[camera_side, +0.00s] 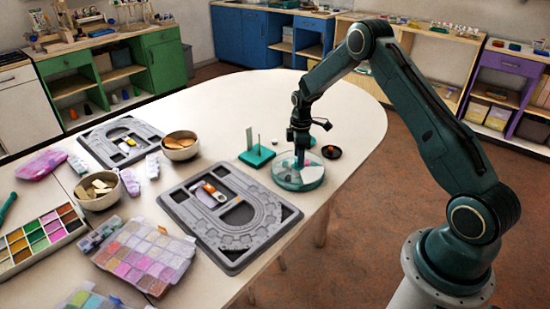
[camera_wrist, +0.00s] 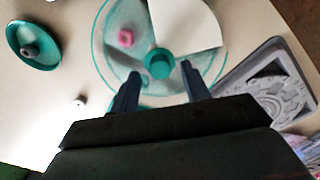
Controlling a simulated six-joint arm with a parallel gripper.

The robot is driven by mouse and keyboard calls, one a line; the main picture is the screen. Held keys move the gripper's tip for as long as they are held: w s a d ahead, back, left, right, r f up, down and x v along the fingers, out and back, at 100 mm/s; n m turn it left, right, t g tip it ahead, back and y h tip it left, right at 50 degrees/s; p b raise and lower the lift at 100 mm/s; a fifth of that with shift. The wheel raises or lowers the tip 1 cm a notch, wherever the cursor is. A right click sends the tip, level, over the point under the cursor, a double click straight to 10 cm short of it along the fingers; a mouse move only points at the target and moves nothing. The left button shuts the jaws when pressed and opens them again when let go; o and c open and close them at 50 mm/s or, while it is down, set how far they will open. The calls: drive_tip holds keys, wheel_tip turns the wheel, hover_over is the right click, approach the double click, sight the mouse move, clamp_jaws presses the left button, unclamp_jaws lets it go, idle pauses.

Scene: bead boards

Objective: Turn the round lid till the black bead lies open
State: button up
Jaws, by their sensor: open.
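The round dish with its clear, teal-rimmed lid (camera_side: 299,174) stands near the table's right edge; it also shows in the wrist view (camera_wrist: 100,45). A teal knob (camera_wrist: 159,64) stands at the lid's middle. A white wedge (camera_wrist: 187,25) lies on one side of the knob. A pink bead (camera_wrist: 126,38) shows on the other side. I cannot make out a black bead; part of the dish is hidden by my gripper. My gripper (camera_wrist: 160,84) is open above the lid, its fingers spread to either side of the knob, seemingly not touching it.
A white bead (camera_side: 274,141) lies behind the lid. A teal stand with upright pins (camera_side: 257,156) is at the left. A grey bead board (camera_side: 178,205) lies further left.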

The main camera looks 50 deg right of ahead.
drive_tip(key=shift+f, duration=0.75)
clamp_jaws()
